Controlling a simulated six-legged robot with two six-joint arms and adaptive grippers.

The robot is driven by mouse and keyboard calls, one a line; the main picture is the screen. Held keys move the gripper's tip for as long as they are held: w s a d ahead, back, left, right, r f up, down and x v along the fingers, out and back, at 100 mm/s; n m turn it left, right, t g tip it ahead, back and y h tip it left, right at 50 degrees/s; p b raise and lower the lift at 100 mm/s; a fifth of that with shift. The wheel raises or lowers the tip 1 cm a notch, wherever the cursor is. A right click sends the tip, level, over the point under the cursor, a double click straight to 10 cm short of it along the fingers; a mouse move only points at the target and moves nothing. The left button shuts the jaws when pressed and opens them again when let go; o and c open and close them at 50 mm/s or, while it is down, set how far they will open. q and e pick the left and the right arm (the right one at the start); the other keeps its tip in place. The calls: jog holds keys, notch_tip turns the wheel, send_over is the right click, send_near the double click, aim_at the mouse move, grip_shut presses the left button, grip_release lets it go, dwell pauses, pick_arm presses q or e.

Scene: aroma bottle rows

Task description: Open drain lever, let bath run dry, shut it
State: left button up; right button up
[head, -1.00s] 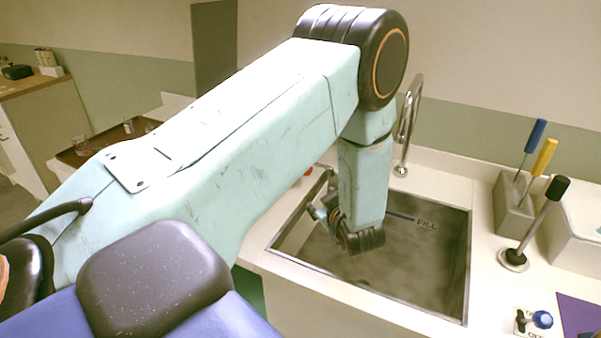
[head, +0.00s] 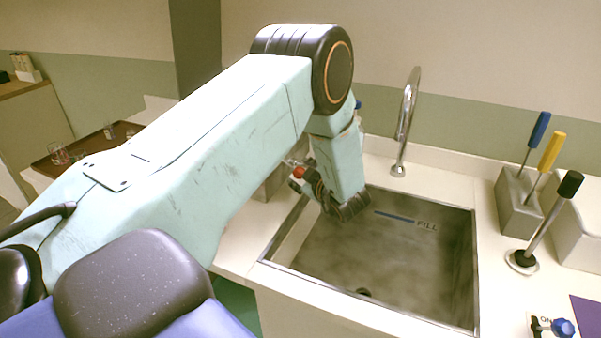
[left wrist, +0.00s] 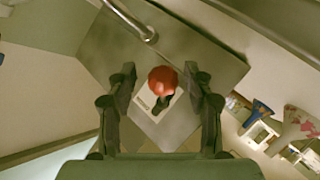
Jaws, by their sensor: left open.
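A red ball knob (head: 299,172) shows beside my left gripper in the head view, at the left of the sink. In the left wrist view the red knob (left wrist: 162,80) lies between my two fingers, over a pale plate on a grey box (left wrist: 185,45). My left gripper (left wrist: 160,72) is open, with a gap on both sides of the knob; contact cannot be made out. In the head view my left gripper (head: 308,183) is partly hidden by my wrist. The sink basin (head: 350,270) looks murky grey, with a blue FILL line and a dark round spot on its floor.
A tall tap (head: 405,125) stands behind the basin. To the right are a lever with a black grip (head: 545,225), a grey holder (head: 515,205) with blue and yellow handled tools, and a blue knob (head: 563,327) by an ON label. A brown tray (head: 85,150) lies far left.

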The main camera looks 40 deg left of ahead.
pick_arm(q)
jog(key=shift+s+a+r, duration=0.15)
jog(key=shift+s+a, duration=0.15)
jog(key=shift+a, duration=0.35)
jog(key=shift+w+f, duration=0.15)
jog(key=shift+f, duration=0.1)
jog(key=shift+c, duration=0.5)
jog(key=shift+w+d, duration=0.2)
jog(key=c, duration=0.3)
jog(key=shift+s+a+r, duration=0.1)
jog(key=shift+s+r, duration=0.1)
jog(key=shift+s, duration=0.1)
jog(key=c, duration=0.5)
jog(key=shift+w, duration=0.1)
grip_shut()
